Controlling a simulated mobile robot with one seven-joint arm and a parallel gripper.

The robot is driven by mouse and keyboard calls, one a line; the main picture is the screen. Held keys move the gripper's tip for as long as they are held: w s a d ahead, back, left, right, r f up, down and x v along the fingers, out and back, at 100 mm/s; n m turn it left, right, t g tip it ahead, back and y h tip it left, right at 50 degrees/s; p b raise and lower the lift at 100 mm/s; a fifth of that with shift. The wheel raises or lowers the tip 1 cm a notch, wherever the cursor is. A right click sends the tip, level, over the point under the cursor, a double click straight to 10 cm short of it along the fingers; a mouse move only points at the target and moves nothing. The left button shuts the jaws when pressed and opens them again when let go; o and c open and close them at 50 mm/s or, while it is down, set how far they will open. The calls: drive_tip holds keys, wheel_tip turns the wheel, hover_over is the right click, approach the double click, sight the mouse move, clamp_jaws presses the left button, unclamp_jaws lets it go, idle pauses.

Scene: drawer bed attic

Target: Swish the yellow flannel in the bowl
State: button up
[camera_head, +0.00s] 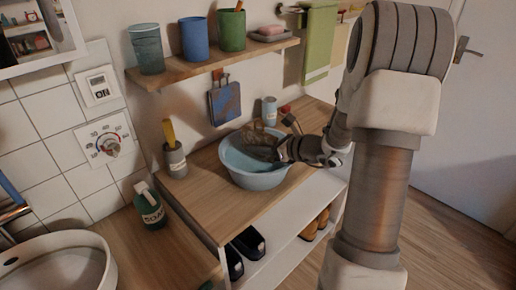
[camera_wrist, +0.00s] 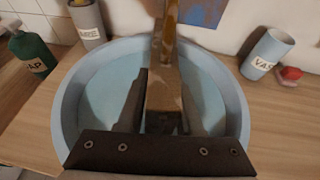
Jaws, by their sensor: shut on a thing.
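The pale blue bowl (camera_head: 250,181) stands on the wooden counter and holds light blue water. In the wrist view the bowl's rim (camera_wrist: 70,88) surrounds my gripper. My gripper (camera_head: 280,150) reaches into the bowl from the right, its fingers pointing down inside the rim. In the wrist view my gripper (camera_wrist: 162,88) is shut on a narrow, mottled brownish-yellow piece, which looks like the flannel (camera_wrist: 163,75). It runs up past the bowl's far rim. In the head view the brownish flannel (camera_head: 262,137) shows at the far side of the bowl; its lower part is hard to make out.
A grey labelled pot (camera_head: 175,160) and a green soap bottle (camera_head: 149,205) stand left of the bowl. A grey-blue vase (camera_wrist: 268,52) and a small red thing (camera_wrist: 290,74) are at the right. A shelf (camera_head: 210,62) with cups is above. Front counter is clear.

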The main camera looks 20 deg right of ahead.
drive_tip(key=shift+w+d, duration=0.3)
drive_tip(key=shift+d, duration=0.4)
drive_tip(key=shift+s+a+b, duration=0.25)
drive_tip(key=shift+a, duration=0.35)
drive_tip(key=shift+s+a+b, duration=0.2)
drive_tip(key=shift+s+a, duration=0.05)
drive_tip(key=shift+a, duration=0.4)
drive_tip(key=shift+s+a+b, duration=0.25)
drive_tip(key=shift+a, duration=0.35)
drive_tip(key=shift+w+d, duration=0.2)
drive_tip(key=shift+d, duration=0.3)
drive_tip(key=shift+w+d, duration=0.15)
drive_tip(key=shift+d, duration=0.3)
drive_tip(key=shift+w+d+p, duration=0.35)
drive_tip(key=shift+d+p, duration=0.1)
drive_tip(key=shift+d, duration=0.4)
drive_tip(key=shift+s+a+b, duration=0.35)
drive_tip(key=shift+a+b, duration=0.05)
drive_tip(key=shift+a, duration=0.5)
drive_tip(key=shift+s+a+b, duration=0.35)
drive_tip(key=shift+a+b, duration=0.05)
drive_tip(key=shift+a, duration=0.45)
drive_tip(key=shift+w+d, duration=0.2)
drive_tip(key=shift+d, duration=0.25)
drive_tip(key=shift+w+d, duration=0.2)
drive_tip(key=shift+d, duration=0.25)
drive_tip(key=shift+p, duration=0.3)
